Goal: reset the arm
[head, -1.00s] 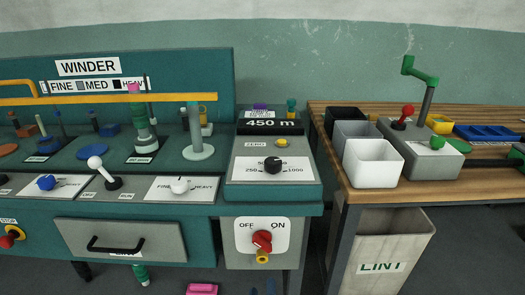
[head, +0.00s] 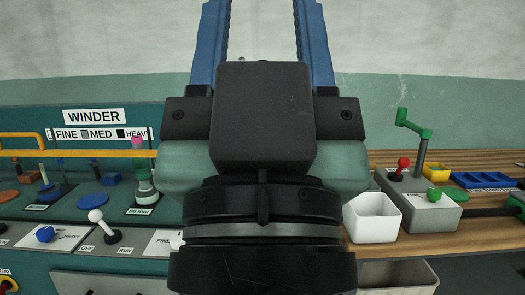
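My gripper (head: 262,30) fills the middle of the head view, close to the camera. Its black body (head: 262,120) is upright, and two blue fingers point up and run out of the top edge. The fingers stand wide apart with only pale wall showing between them, so it is open and looks empty; the tips are cut off. My arm hides the middle of the scene, including the counter box and the OFF/ON switch area.
The teal winder bench (head: 130,256) is on the left, with a yellow bar (head: 75,154), a white-knobbed lever (head: 96,216) and a blue knob (head: 46,234). On the right, a wooden table (head: 440,243) carries a white bin (head: 372,218) and a green crank (head: 413,124).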

